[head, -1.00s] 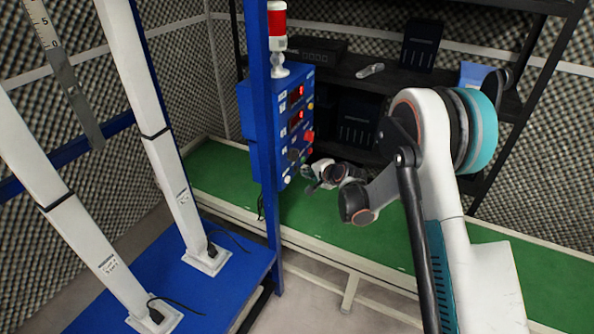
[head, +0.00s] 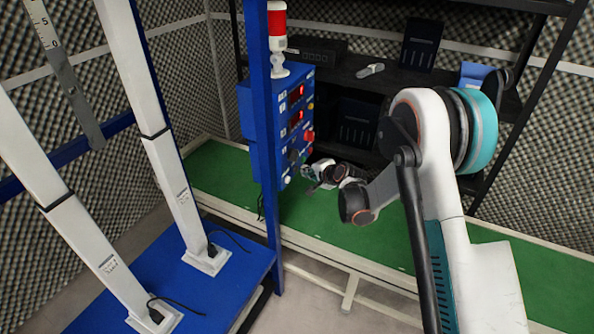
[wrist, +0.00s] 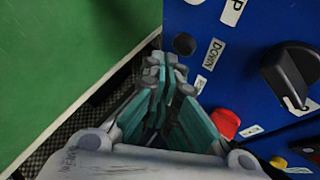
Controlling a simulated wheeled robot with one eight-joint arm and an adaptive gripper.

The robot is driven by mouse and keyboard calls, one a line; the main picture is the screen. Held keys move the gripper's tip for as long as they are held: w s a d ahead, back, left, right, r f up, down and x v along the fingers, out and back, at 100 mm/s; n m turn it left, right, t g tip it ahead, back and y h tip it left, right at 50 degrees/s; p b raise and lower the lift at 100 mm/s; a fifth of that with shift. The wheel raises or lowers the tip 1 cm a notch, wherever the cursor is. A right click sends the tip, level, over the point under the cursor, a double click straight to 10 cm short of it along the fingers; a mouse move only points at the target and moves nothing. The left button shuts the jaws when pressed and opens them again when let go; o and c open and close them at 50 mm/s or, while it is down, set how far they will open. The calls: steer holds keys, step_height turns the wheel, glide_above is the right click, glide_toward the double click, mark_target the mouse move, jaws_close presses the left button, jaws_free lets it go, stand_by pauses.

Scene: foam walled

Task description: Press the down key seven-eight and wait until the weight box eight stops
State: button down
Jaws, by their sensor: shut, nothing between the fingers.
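The blue control box (head: 284,125) hangs on a blue post and carries red displays, several buttons and a black knob. In the wrist view its face (wrist: 235,65) fills the right side. A dark round button (wrist: 184,44) sits beside a label reading DOWN. My gripper (wrist: 163,68) is shut and empty, its fingertips just below and left of that button; I cannot tell whether they touch the panel. In the head view my gripper (head: 310,174) is at the box's lower right side. I cannot pick out a weight box marked eight.
A black knob (wrist: 288,76) and a red button (wrist: 225,123) are on the panel near my fingers. Two white columns (head: 160,160) stand on a blue base at left. A green surface (head: 350,225) lies below, with black shelves (head: 360,75) behind.

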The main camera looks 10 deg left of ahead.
steer(key=shift+a, duration=0.1)
steer(key=shift+w+a, duration=0.1)
steer(key=shift+a, duration=0.2)
